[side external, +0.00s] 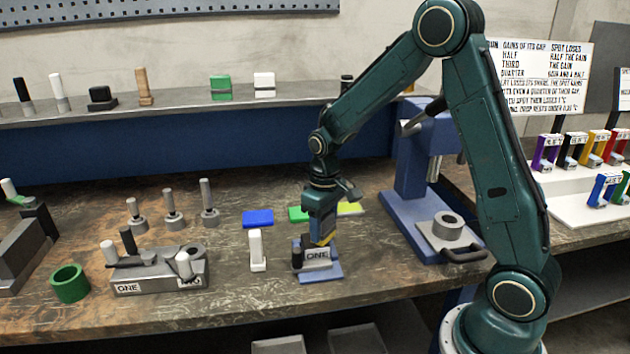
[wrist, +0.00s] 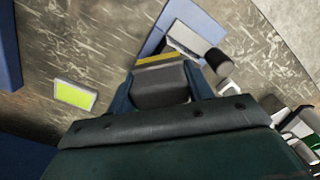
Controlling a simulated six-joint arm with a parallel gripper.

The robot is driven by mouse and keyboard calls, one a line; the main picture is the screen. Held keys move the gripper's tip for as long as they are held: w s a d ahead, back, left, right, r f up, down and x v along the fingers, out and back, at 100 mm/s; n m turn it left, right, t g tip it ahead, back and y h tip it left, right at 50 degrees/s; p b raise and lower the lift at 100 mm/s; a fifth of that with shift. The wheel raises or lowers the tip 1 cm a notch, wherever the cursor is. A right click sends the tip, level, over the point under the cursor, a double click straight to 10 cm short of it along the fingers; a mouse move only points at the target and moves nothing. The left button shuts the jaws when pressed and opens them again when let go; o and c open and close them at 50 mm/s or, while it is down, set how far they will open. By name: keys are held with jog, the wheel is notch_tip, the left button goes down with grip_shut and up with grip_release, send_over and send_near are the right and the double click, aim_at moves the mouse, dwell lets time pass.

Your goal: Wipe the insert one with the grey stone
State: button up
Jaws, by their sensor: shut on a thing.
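My gripper (wrist: 160,87) is shut on a grey block with a yellow edge, which I take to be the grey stone (wrist: 160,85). In the side view my gripper (side external: 321,238) points down at the insert one (side external: 318,256). That insert is a grey piece with a white "ONE" label and a black knob, lying on a blue plate (side external: 322,277). The insert also shows ahead of the stone in the wrist view (wrist: 186,40). The stone is mostly hidden by my gripper in the side view. I cannot tell whether it touches the insert.
A grey fixture (side external: 155,272) marked ONE and a green ring (side external: 69,284) are farther left. Blue (side external: 258,219) and yellow-green (side external: 350,209) pads lie behind. A blue press (side external: 425,170) stands right.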

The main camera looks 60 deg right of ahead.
jog(key=shift+s+d, duration=0.35)
jog(key=shift+s+d+r, duration=0.1)
jog(key=shift+r, duration=4.05)
